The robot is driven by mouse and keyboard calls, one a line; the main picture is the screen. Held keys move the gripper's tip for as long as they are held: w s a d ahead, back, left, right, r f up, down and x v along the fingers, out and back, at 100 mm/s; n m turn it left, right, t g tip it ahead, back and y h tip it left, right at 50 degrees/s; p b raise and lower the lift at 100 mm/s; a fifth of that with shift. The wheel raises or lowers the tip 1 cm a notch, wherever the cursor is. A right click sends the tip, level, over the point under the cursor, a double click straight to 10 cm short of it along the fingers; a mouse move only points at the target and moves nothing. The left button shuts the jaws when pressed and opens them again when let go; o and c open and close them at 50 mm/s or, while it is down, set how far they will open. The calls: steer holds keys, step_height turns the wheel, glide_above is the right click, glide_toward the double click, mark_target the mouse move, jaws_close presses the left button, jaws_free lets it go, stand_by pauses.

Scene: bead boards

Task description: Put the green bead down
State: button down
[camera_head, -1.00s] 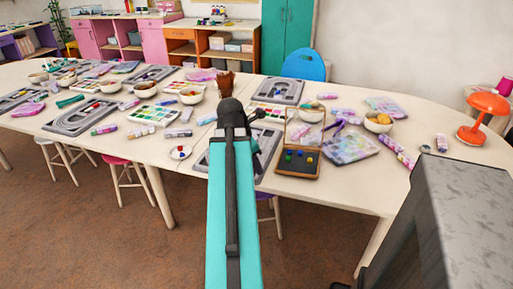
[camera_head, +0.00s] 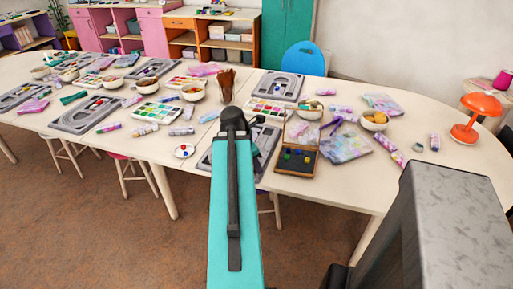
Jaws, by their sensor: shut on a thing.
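My teal and black arm (camera_head: 235,190) reaches forward over the near edge of the long table. Its dark far end (camera_head: 233,118) covers part of a grey bead board (camera_head: 205,160). My gripper's fingertips are hidden behind the arm, so what they hold does not show. An open wooden box (camera_head: 282,171) with a raised clear lid stands just right of the arm. I cannot tell whether another green bead is behind my arm.
A white dish (camera_head: 184,151) with small beads lies left of the arm. A brush cup (camera_head: 226,83) stands behind it. More grey boards (camera_head: 85,114), paint sets, bowls and tubes crowd the table. An orange lamp (camera_head: 478,115) is at the right. Bare tabletop (camera_head: 345,182) shows near the front edge.

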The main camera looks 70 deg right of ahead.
steer(key=p, duration=0.3)
steer(key=shift+r, duration=0.1)
steer(key=shift+w+d+f, duration=0.15)
steer(key=shift+w+d, duration=0.05)
steer(key=shift+d, duration=0.35)
steer(key=shift+w+d+f, duration=0.1)
steer(key=shift+w+d, duration=0.1)
steer(key=shift+d, duration=0.35)
steer(key=shift+w+d+f+p, duration=0.15)
steer(key=shift+w+d+p, duration=0.35)
steer(key=shift+d, duration=1.2)
steer(key=shift+w+d+f+p, duration=0.3)
steer(key=shift+w+d, duration=0.45)
steer(key=shift+d, duration=1)
steer(key=shift+w+d+f+p, duration=0.1)
steer(key=shift+w+d+p, duration=0.45)
steer(key=shift+d, duration=1.15)
steer(key=shift+f+p, duration=0.5)
steer(key=shift+f, duration=1.25)
steer(key=shift+f, duration=0.2)
